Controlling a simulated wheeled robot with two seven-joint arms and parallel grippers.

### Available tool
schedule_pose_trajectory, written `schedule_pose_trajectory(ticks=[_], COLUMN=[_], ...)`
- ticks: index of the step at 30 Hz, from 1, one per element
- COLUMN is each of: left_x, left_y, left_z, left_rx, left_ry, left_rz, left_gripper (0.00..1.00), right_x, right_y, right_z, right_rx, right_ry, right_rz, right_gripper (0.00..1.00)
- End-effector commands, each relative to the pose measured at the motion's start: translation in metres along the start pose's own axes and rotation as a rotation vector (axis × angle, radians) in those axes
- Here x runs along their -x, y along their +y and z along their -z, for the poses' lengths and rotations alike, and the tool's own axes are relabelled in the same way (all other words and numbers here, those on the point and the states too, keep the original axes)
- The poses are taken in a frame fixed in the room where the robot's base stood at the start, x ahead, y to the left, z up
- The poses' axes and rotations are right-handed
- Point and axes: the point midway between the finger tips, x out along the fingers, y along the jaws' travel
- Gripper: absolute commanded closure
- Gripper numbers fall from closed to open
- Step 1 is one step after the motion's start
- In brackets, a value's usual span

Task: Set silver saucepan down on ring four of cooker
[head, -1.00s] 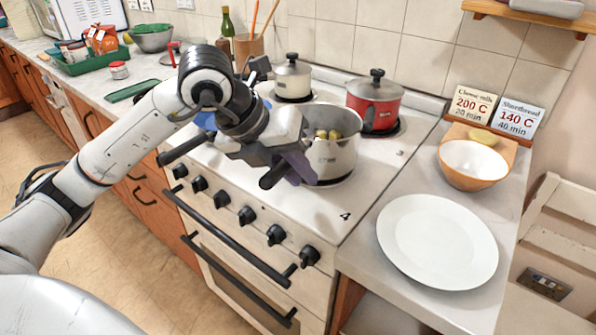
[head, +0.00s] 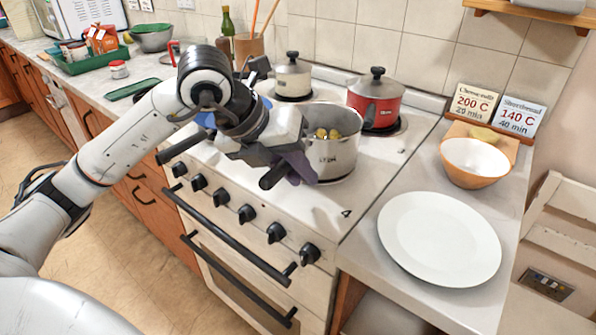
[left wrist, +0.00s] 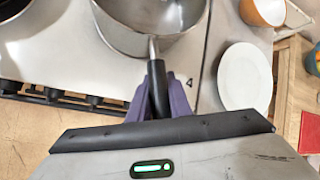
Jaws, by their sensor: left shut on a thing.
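The silver saucepan (head: 337,158) is at the front right of the cooker (head: 290,225), upright, with yellowish lumps inside. My left gripper (head: 290,172) is shut on its handle. In the left wrist view the black handle (left wrist: 157,85) runs between the purple fingers (left wrist: 158,100) to the saucepan (left wrist: 145,38). The printed 4 (head: 347,213) shows on the cooker top just in front of the saucepan. Ring four itself is hidden, and I cannot tell whether the base touches it. My right gripper is not in view.
A red lidded pot (head: 376,98) stands close behind the saucepan, and a cream lidded pot (head: 292,75) stands at the back left. On the right counter are a white plate (head: 440,238) and an orange-and-white bowl (head: 474,163). Knobs (head: 247,213) line the cooker front.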

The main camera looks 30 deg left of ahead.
Motion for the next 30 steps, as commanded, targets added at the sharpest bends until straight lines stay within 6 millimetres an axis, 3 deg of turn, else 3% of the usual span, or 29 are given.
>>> schedule_pose_trajectory(ticks=[3,4,7,8,19,30], left_x=[-0.003,-0.003,-0.002,-0.002,-0.003,0.069], left_y=[0.001,0.001,0.001,0.001,0.002,0.001], left_z=[0.003,0.004,0.003,0.003,0.004,0.001], left_rx=[0.001,0.001,0.001,0.001,0.002,0.001], left_ry=[0.013,0.013,0.012,0.011,0.015,0.005], left_rz=[-0.004,-0.004,-0.003,-0.003,-0.006,-0.004], left_gripper=[1.00,0.79,0.62,0.60,0.60,0.60], right_x=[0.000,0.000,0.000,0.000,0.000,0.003], right_y=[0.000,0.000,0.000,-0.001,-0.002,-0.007], right_z=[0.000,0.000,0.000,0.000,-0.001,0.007], right_rx=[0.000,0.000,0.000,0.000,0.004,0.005], right_ry=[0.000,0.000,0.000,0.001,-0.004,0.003], right_rz=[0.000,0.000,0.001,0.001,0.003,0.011], right_gripper=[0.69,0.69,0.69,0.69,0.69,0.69])
